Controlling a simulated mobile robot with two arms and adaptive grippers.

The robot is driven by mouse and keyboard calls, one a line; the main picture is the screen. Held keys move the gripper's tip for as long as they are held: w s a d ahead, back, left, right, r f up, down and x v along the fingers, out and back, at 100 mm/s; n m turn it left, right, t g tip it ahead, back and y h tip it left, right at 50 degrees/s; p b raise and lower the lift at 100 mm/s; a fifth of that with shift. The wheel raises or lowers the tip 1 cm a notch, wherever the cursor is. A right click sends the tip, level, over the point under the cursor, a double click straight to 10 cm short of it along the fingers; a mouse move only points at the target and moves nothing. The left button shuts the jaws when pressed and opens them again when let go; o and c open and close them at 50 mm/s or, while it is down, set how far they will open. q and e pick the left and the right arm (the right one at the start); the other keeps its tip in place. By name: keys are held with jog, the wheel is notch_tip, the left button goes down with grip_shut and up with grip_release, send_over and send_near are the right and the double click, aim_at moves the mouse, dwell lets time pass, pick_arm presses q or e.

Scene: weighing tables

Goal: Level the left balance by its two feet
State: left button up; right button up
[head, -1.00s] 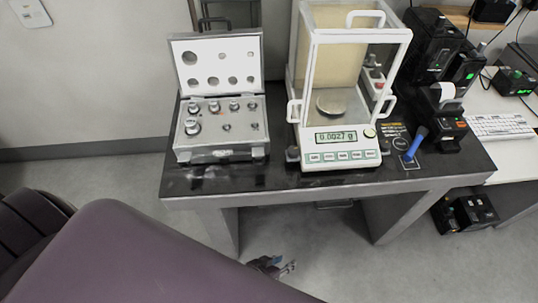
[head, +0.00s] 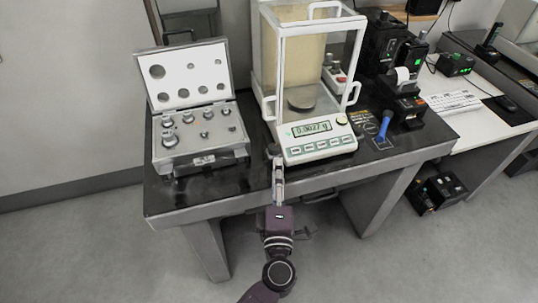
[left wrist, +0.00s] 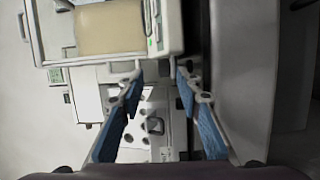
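The left balance (head: 318,141) is a white draft-shield balance on the black-topped table; its display reads about 0.0027 g. A small round yellow-green spot, perhaps its level, sits at the panel's upper right. Its dark left front foot (head: 273,150) shows beside the panel; I cannot clearly make out the right one. My left gripper (head: 278,167) points at the left foot from the table's front edge; contact cannot be told. In the left wrist view, its blue-padded fingers (left wrist: 158,76) are apart with nothing clearly held, and the balance (left wrist: 160,54) is beyond. My right gripper is not in view.
An open weight case (head: 205,160) with several weights stands left of the balance. Right of it are a blue-handled tool (head: 384,126) and black devices (head: 402,103). A white table (head: 465,125) adjoins at right. Floor in front looks clear.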

aim_at(274, 153)
pick_arm(q)
jog(key=shift+a+f+n+y, duration=0.15)
jog(key=shift+a+n+y, duration=0.15)
jog(key=shift+n, duration=0.1)
jog(key=shift+w, duration=0.15)
jog(key=w, duration=0.7)
jog(key=shift+w+a+f, duration=0.1)
jog(key=shift+w+a, duration=0.1)
jog(key=shift+a, duration=0.05)
